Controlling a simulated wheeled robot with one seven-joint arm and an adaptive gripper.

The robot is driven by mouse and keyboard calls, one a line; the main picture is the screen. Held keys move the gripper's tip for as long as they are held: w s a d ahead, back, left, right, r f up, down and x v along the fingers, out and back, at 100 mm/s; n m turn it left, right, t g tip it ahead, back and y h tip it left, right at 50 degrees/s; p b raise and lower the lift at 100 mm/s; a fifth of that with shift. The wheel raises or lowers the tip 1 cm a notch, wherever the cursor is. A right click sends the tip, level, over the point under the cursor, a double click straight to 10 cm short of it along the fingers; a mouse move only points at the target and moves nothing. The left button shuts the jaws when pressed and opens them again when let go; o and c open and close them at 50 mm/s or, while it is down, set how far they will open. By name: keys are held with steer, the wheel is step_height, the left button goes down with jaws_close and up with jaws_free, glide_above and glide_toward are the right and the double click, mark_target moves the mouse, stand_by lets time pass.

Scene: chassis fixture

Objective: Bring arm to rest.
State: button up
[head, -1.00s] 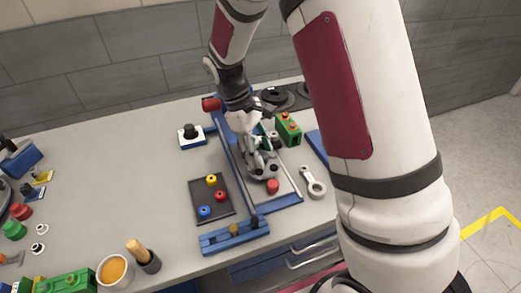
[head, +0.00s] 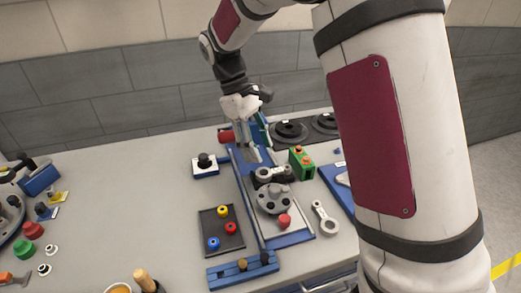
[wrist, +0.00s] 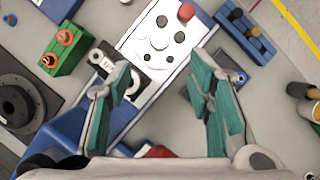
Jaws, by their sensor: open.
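My gripper (head: 249,153) is open and empty. In the head view it hangs over the far end of the blue chassis fixture (head: 242,190), and my arm reaches in from the right. The wrist view shows its two teal-padded fingers (wrist: 164,103) spread apart, with nothing between them. Beyond the fingertips lies the fixture's white plate (wrist: 128,49), carrying a grey round part and a red knob (wrist: 186,11). In the head view the grey round part (head: 274,199) sits on the plate near the other red knob end.
A green block with orange tops (head: 301,162) stands right of the fixture. A grey link (head: 324,218) lies on the table. A dark tray (head: 221,231) holds red, yellow and blue pieces. Black discs (head: 290,131) sit at the back. The table's left middle is clear.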

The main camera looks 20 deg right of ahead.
steer(key=s+d+r+m+t+y, duration=0.2)
steer(key=s+d+r+m+t, duration=0.15)
steer(key=s+r, duration=0.8)
steer(key=s+m+t+y, duration=0.1)
steer(key=s+m+t, duration=0.3)
steer(key=s, duration=0.8)
steer(key=shift+f+m+t, duration=0.25)
steer(key=shift+m+t, duration=0.1)
steer(key=shift+t, duration=0.1)
